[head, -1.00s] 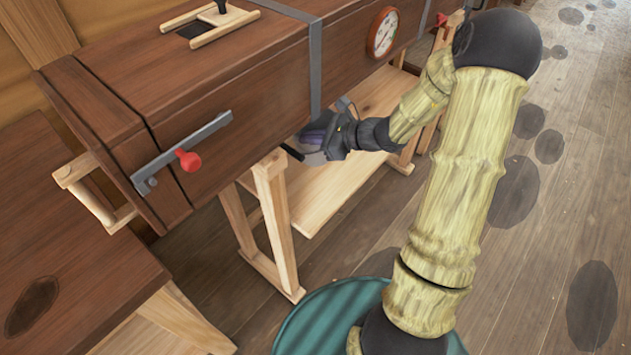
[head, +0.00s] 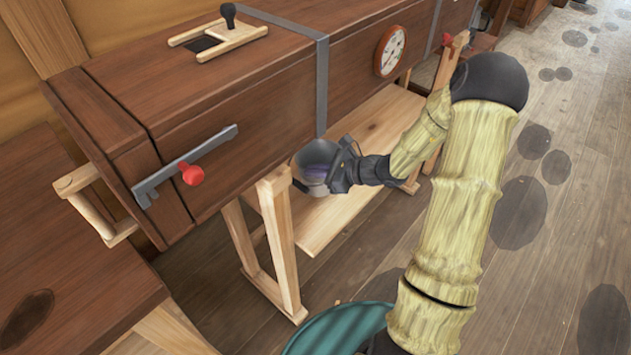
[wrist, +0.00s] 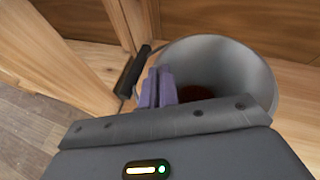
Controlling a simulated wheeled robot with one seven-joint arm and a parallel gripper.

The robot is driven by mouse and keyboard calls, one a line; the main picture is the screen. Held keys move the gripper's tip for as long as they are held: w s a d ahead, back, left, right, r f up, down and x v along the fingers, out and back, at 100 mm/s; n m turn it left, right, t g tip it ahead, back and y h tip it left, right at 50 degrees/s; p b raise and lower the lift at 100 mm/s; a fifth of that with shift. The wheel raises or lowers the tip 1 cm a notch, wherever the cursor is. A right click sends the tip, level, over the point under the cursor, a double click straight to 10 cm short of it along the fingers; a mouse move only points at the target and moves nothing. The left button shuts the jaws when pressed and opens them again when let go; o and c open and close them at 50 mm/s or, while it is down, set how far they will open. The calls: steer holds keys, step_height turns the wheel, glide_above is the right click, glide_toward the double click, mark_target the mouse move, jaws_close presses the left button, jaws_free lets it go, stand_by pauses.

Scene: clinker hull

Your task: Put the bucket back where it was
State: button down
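The grey metal bucket (head: 319,178) is just under the long wooden box, beside the near trestle leg and above the low shelf. It also shows in the wrist view (wrist: 232,72), mouth toward the camera, with something dark red inside at the bottom. My gripper (wrist: 160,86) has its purple fingers close together at the bucket's left rim, with the rim between them. A black handle grip (wrist: 134,72) hangs beside the fingers. I cannot tell whether the bucket's base touches the shelf; in the head view my gripper (head: 325,170) partly hides it.
The long wooden box (head: 240,120) stands on trestles (head: 279,240) with a low shelf board (head: 325,220) between them. The box has a red-knobbed latch (head: 192,174) and a round gauge (head: 390,51). A wooden bench (head: 60,270) is at the left. Floor is open at the right.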

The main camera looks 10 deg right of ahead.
steer(key=shift+f+b, duration=0.4)
steer(key=shift+f, duration=1.6)
steer(key=c, duration=1.6)
jaws_free()
steer(key=shift+c, duration=0.2)
steer(key=p+v, duration=0.1)
steer(key=v, duration=1.1)
steer(key=shift+p, duration=0.4)
